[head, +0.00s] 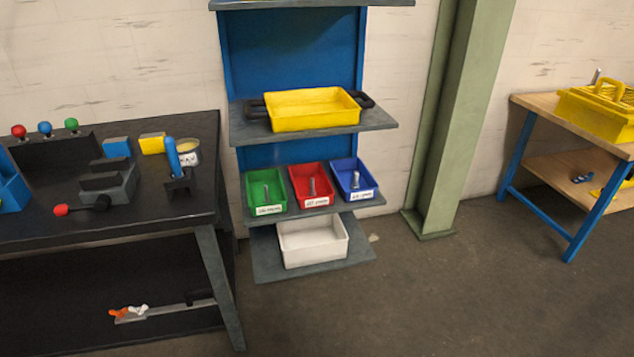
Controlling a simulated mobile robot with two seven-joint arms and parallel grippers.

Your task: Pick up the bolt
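Three small labelled bins stand side by side on a grey shelf of the blue rack in the head view. The green bin (251,196) holds a grey metal bolt-like piece (266,192). The red bin (296,186) holds another upright grey piece (312,186). The blue bin (341,177) holds a third grey piece (356,181). The labels are too small to read, and I cannot tell which piece is the bolt of the task. Neither of my grippers is in view.
A yellow tray (305,122) with black handles sits on the shelf above, a white bin (318,258) below. A dark workbench (150,215) with tools stands left. A green column (440,150) and wooden table (545,108) stand right. The floor (420,300) in front is clear.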

